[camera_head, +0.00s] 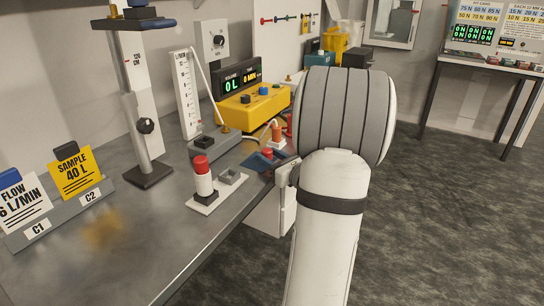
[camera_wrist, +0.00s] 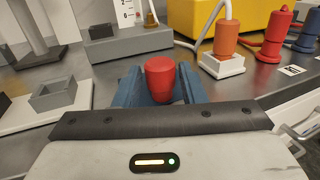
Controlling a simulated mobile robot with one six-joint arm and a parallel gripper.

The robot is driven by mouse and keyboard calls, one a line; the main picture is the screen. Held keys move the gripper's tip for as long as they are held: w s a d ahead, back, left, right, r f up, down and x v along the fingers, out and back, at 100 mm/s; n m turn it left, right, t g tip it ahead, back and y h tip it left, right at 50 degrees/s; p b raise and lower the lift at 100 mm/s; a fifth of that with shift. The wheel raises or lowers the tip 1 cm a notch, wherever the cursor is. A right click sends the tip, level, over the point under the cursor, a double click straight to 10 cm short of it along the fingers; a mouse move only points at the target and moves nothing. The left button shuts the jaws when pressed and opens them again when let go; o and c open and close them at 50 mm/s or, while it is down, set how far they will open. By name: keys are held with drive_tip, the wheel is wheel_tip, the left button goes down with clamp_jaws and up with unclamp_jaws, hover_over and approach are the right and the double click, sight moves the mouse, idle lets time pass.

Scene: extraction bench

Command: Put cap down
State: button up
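My gripper (camera_head: 264,159) is at the bench's right edge in the head view, with its blue fingers pointing over the bench. In the wrist view the fingers of my gripper (camera_wrist: 160,90) are closed on the sides of a red cap (camera_wrist: 160,78). The cap shows only as a small red patch in the head view (camera_head: 268,153). A grey square holder (camera_wrist: 58,95) on a white base is left of the fingers; it also shows in the head view (camera_head: 231,177). Beside it stands a white cylinder (camera_head: 204,184) with a red top. My arm hides part of the bench edge.
An orange cylinder (camera_wrist: 226,40) on a white base and a red one (camera_wrist: 276,35) stand beyond the gripper. A yellow meter box (camera_head: 252,105) is behind. A tall stand (camera_head: 146,130) and cards (camera_head: 75,172) are left. Bare bench (camera_head: 125,240) lies in front.

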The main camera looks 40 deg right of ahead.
drive_tip(key=shift+o, duration=0.8)
drive_tip(key=shift+r, duration=0.25)
drive_tip(key=s, duration=1.2)
drive_tip(key=shift+d+p, duration=0.35)
drive_tip(key=shift+f, duration=0.1)
drive_tip(key=shift+a, duration=0.1)
